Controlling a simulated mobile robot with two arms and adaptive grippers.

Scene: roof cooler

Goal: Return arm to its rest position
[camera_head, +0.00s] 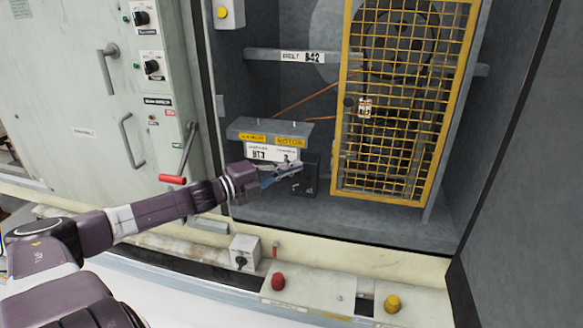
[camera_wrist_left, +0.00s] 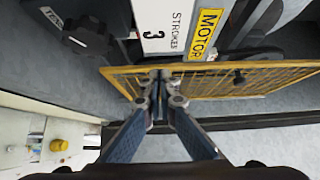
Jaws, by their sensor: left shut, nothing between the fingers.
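My left arm comes in from the left in the head view and reaches into the open cooler bay. Its gripper (camera_head: 293,168) is shut and empty. It is in front of the grey motor box (camera_head: 270,129), which has yellow labels and a white tag, and it hides part of the box's lower front. In the left wrist view the two blue fingers (camera_wrist_left: 160,78) meet at their tips, below a white "STROKES 3" plate (camera_wrist_left: 163,25) and a yellow "MOTOR" label (camera_wrist_left: 206,33). I cannot tell whether they touch anything. My right gripper is not in view.
A yellow mesh guard (camera_head: 403,115) stands right of the box. A cabinet with handles and a red-gripped lever (camera_head: 173,179) is at the left. A red button (camera_head: 278,282) and a yellow button (camera_head: 392,303) sit on the front ledge. Free room lies in front of the ledge.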

